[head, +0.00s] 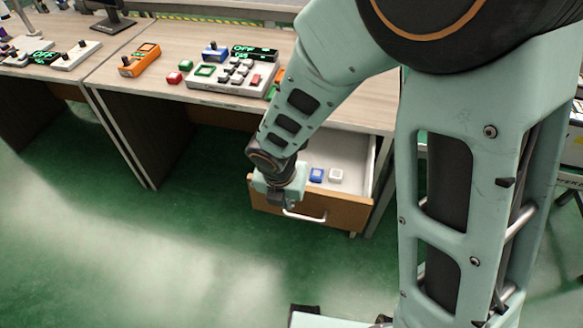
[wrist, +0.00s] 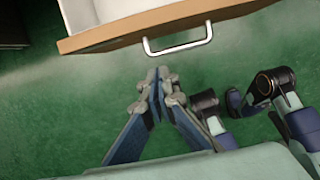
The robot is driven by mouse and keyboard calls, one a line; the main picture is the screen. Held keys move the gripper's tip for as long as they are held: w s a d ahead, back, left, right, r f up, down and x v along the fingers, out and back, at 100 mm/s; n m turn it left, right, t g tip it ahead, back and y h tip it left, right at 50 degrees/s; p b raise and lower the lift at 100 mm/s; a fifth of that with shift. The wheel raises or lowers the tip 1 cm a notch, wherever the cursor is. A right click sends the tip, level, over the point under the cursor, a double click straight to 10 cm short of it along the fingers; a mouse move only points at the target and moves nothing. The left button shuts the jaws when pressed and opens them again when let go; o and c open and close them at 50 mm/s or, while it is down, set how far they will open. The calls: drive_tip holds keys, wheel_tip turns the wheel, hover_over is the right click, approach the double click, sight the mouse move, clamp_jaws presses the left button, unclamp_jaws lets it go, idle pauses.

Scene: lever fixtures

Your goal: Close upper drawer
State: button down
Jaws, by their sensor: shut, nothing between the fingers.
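The upper drawer (head: 348,217) stands pulled out from under the desk, with a wooden front and a white inside. Its pale handle (head: 304,215) is on the front, and the handle also shows in the wrist view (wrist: 178,46). My gripper (wrist: 158,76) is shut and empty, just outside the drawer front and a little short of the handle in the wrist view. In the head view my wrist hides the left part of the drawer, and my fingertips are hidden there. A blue block (head: 317,175) and a white block (head: 336,175) lie inside the drawer.
The desk top (head: 172,58) above holds a button panel (head: 228,78), an orange device (head: 139,60) and red buttons. A second desk with switch boxes stands at the left. The green floor (head: 150,250) in front of the drawer is clear.

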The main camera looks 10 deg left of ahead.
drive_tip(key=w+f, duration=0.1)
drive_tip(key=w, duration=0.2)
drive_tip(key=w+f, duration=0.1)
drive_tip(key=shift+w+d+f, duration=0.2)
drive_tip(key=shift+w+f, duration=0.1)
drive_tip(key=shift+w, duration=0.05)
drive_tip(key=shift+w, duration=0.1)
